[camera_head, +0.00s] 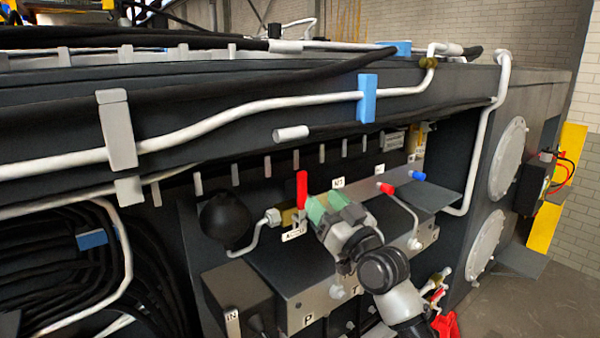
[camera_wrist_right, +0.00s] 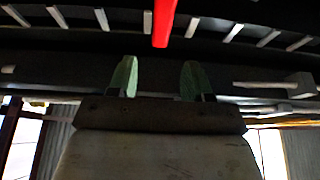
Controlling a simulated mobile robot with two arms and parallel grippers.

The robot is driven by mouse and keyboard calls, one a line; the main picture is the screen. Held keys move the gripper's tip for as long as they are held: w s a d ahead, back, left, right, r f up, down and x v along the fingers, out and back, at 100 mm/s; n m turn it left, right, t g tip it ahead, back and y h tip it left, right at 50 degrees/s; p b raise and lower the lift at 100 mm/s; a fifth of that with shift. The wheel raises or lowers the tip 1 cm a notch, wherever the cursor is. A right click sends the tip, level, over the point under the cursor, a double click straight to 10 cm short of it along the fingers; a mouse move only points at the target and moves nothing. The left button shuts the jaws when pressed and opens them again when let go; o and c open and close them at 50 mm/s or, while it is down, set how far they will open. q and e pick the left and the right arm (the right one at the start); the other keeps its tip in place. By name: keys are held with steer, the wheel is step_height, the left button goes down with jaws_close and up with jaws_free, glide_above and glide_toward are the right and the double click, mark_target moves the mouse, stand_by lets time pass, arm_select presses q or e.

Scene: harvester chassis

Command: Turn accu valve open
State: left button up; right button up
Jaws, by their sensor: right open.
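The accu valve has an upright red lever (camera_head: 302,188) on a brass body (camera_head: 289,217), with a white label (camera_head: 293,234) just below it. My right gripper (camera_head: 322,206) has green fingertips and is close beside the lever, just to its right in the head view. In the right wrist view, the green fingers (camera_wrist_right: 158,78) stand apart with nothing between them. The red lever (camera_wrist_right: 163,22) hangs in from the top edge there, beyond the fingertips and roughly in line with the gap. The gripper hides part of the block behind it. My left gripper is not in view.
A black round accumulator (camera_head: 224,217) sits left of the valve. A plate with red and blue fittings (camera_head: 386,188) is to the right. White pipes (camera_head: 230,118) and black hoses run above. A dark box (camera_head: 238,300) stands in front at lower left.

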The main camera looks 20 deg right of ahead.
mark_target(304, 181)
steer(key=p+x, duration=0.1)
steer(key=x, duration=0.4)
steer(key=shift+w+a+r+p, duration=0.1)
steer(key=shift+w+r+p, duration=0.15)
steer(key=shift+p, duration=0.15)
steer(key=shift+f+p+x, duration=0.25)
steer(key=shift+p+x, duration=0.05)
steer(key=shift+x, duration=0.9)
steer(key=shift+w, duration=0.1)
steer(key=shift+c, duration=0.2)
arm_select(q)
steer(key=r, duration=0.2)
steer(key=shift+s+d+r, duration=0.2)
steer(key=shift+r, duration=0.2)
arm_select(e)
jaws_close()
